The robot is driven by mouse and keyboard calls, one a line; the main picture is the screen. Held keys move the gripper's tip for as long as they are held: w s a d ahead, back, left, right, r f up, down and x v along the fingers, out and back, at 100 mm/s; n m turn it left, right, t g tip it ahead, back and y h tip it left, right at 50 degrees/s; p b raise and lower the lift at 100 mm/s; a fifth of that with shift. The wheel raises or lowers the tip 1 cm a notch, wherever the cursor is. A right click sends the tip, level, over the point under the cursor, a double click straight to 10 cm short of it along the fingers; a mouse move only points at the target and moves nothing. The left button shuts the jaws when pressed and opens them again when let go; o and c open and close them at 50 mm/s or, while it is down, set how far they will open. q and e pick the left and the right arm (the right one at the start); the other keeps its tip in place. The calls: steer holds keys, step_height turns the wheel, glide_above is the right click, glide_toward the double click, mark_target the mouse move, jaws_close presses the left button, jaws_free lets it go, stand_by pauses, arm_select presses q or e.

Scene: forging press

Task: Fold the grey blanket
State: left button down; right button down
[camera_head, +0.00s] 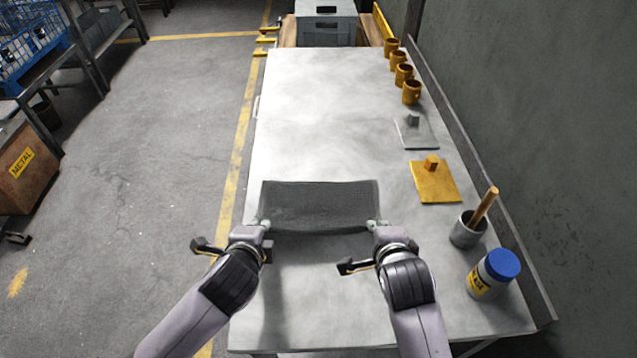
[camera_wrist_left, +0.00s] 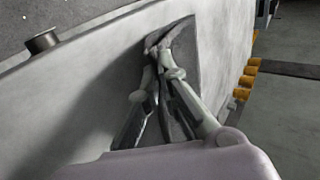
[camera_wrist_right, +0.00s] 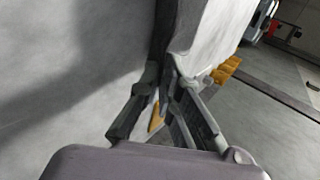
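The grey blanket (camera_head: 318,203) is a dark grey rectangle on the metal table. Its near edge sags between my two grippers and looks lifted there; the far part appears to lie on the table. My left gripper (camera_head: 266,227) is shut on the near left corner; the left wrist view shows the cloth (camera_wrist_left: 186,50) bunched at the fingertips (camera_wrist_left: 160,68). My right gripper (camera_head: 373,226) is at the near right corner, and its fingers (camera_wrist_right: 168,85) close around a dark strip of the cloth (camera_wrist_right: 163,40) in the right wrist view.
The metal table (camera_head: 320,110) is clear beyond the blanket. Along its right side stand yellow mugs (camera_head: 411,92), a grey plate (camera_head: 415,132), a yellow plate (camera_head: 435,184), a metal cup with a wooden handle (camera_head: 467,230) and a blue-lidded jar (camera_head: 493,275). A wall runs along the right.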

arm_select(q)
steer(key=shift+s+f+t, duration=0.3)
steer(key=shift+s+f, duration=0.05)
steer(key=shift+s, duration=0.05)
arm_select(e)
steer(key=shift+s+f+t, duration=0.3)
steer(key=shift+s+f, duration=0.05)
